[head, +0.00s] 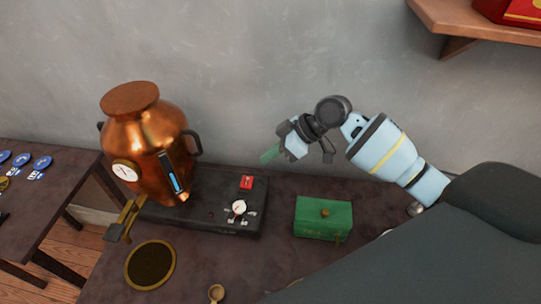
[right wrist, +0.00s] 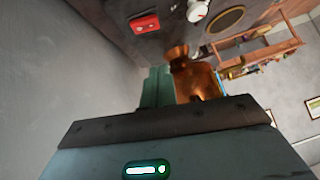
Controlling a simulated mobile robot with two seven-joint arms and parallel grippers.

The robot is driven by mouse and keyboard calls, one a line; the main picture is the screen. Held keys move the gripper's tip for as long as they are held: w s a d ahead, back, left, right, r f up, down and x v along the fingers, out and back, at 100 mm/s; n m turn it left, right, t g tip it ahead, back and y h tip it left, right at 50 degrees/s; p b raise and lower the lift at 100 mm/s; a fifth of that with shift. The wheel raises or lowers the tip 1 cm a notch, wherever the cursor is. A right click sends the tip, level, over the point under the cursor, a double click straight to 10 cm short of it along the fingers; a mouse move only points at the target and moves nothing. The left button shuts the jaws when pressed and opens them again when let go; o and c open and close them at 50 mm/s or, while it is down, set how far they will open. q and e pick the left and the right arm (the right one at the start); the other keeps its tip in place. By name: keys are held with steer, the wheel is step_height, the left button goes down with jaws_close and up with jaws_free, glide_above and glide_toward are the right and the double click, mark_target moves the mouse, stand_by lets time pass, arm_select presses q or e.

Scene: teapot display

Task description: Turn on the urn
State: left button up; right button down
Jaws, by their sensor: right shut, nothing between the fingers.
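The copper urn (head: 150,150) stands upright on the left of a black base (head: 190,217), with a round gauge, a blue level strip and a brass tap (head: 128,215). The base has a red switch (head: 247,183) at its back right and a white dial (head: 238,207) in front of it. I cannot tell the switch's position. My right gripper (head: 269,154) is shut and empty, above and a little right of the red switch, apart from it. The right wrist view shows the urn (right wrist: 196,80), the red switch (right wrist: 145,24) and the dial (right wrist: 197,9). My left gripper is out of view.
A green box (head: 323,218) with a brass knob sits right of the base. A round brass-rimmed drip plate (head: 151,264) lies in front of the urn. A wooden shelf (head: 480,25) is at upper right. A side table (head: 40,205) with blue badges stands left.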

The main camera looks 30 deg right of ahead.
mark_target(241, 185)
steer(key=x, duration=0.6)
steer(key=shift+w+a+f, duration=0.15)
steer(key=shift+a+f, duration=0.05)
steer(key=shift+a, duration=0.05)
steer(key=f, duration=0.3)
steer(key=shift+a+f, duration=0.1)
steer(key=shift+a, duration=0.2)
steer(key=shift+f, duration=0.6)
